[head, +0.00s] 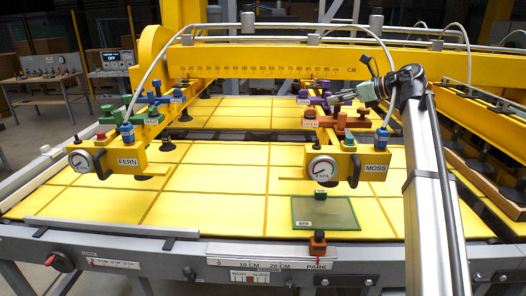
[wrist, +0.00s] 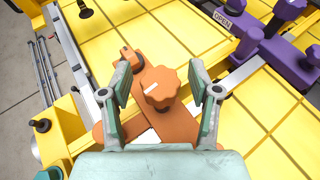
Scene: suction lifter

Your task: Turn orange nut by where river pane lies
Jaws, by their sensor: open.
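An orange star-shaped nut (wrist: 160,88) with a white mark on top sits on an orange arm in the wrist view. My gripper (wrist: 168,88) is open, with one finger to each side of the nut and gaps between. In the head view my gripper (head: 342,97) is above the orange parts (head: 342,121) on the right-hand MOSS carriage (head: 375,162). A greenish glass pane (head: 338,214) lies flat on the yellow bed below MOSS, near the PARK end of the front scale. Its small label is too small to read.
A second carriage, FERN (head: 128,158), stands at the left. Purple parts (wrist: 290,45) are at the upper right of the wrist view. An orange-topped post (head: 318,243) stands at the front rail by PARK. The yellow bed (head: 225,180) between the carriages is bare.

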